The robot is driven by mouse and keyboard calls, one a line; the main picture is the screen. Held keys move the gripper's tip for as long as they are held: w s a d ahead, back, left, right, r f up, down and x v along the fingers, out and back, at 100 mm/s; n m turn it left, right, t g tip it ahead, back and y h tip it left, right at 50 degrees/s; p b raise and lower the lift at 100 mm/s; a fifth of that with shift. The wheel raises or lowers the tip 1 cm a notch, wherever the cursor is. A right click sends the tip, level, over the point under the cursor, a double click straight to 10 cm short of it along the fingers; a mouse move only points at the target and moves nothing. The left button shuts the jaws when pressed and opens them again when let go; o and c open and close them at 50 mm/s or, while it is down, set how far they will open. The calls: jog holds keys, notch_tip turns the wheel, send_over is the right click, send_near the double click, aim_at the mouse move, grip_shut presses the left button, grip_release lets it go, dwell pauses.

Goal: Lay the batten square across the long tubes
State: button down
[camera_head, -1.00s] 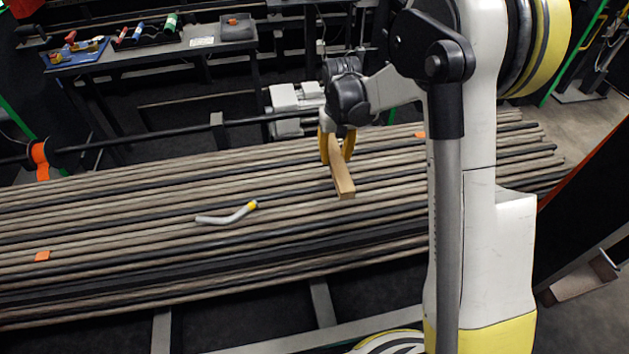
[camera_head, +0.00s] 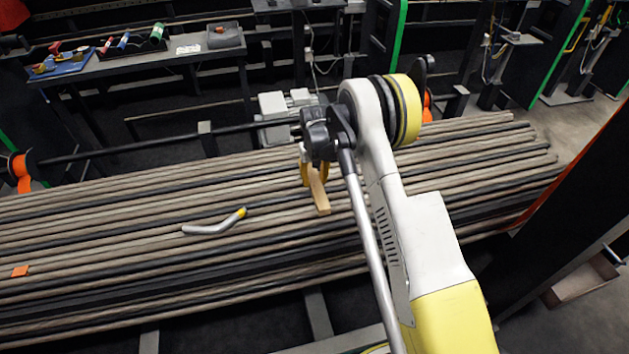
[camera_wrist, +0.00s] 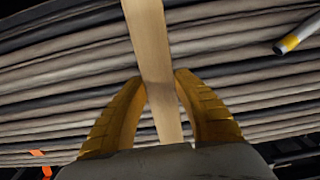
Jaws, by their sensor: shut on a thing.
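The batten (camera_head: 319,194) is a light wooden bar held in my gripper (camera_head: 314,172), whose yellow fingers are shut on it. In the wrist view the batten (camera_wrist: 150,45) runs from between the fingers (camera_wrist: 160,85) up past the top edge, across the line of the tubes and slightly tilted. The long tubes (camera_head: 110,215), grey-brown and black, lie side by side in a wide bundle below. The batten is over the middle-right part of the bundle. Whether it touches the tubes I cannot tell.
A bent grey pipe with a yellow end (camera_head: 215,226) lies on the tubes left of my gripper. An orange tag (camera_head: 20,271) is at the left. A workbench (camera_head: 140,62) with small tools stands behind. A dark panel (camera_head: 570,200) stands at the right.

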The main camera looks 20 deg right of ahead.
jog(key=shift+s+f, duration=0.1)
jog(key=shift+s, duration=0.05)
notch_tip(320, 180, down, 3)
jog(key=b, duration=0.2)
jog(key=shift+f+b, duration=0.2)
jog(key=shift+b, duration=0.15)
jog(key=shift+f, duration=2.5)
jog(key=c, duration=1)
grip_release()
notch_tip(320, 180, up, 12)
